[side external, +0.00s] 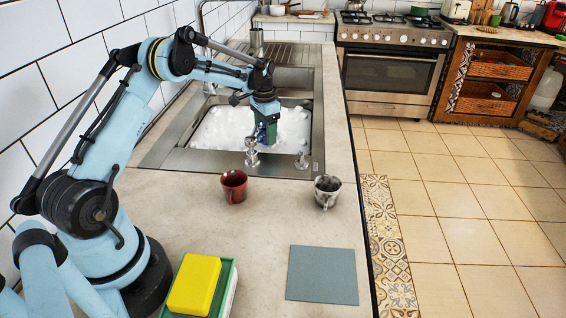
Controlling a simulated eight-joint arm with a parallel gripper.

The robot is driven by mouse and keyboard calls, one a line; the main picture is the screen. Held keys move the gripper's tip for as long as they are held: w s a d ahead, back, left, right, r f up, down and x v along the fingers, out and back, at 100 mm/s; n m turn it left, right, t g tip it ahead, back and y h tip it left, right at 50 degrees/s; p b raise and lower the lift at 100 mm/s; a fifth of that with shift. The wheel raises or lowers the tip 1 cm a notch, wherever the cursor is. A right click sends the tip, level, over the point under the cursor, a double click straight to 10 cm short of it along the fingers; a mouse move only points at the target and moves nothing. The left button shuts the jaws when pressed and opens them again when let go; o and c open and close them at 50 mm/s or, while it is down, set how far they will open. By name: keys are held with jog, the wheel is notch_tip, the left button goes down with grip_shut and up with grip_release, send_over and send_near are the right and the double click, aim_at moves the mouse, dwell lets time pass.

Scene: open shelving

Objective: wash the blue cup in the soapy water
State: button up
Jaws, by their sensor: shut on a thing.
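The sink (178,158) is filled with white soapy foam (222,127). My gripper (265,122) points down into the sink, near its right side. It is shut on a dark blue object, the blue cup (271,133), which is small and partly hidden by the gripper. The cup is at the foam; how deep it sits in the water I cannot tell.
A red cup (233,186) and a grey patterned cup (327,190) stand on the counter in front of the sink. Metal fittings (251,152) rise at the sink's near edge. A yellow sponge (195,285) and a grey-blue mat (322,275) lie nearer. Counter between is clear.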

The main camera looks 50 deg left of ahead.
notch_tip(320, 180, up, 7)
jog(key=shift+r, duration=0.15)
dwell(0.6)
dwell(1.1)
jog(key=shift+d, duration=0.1)
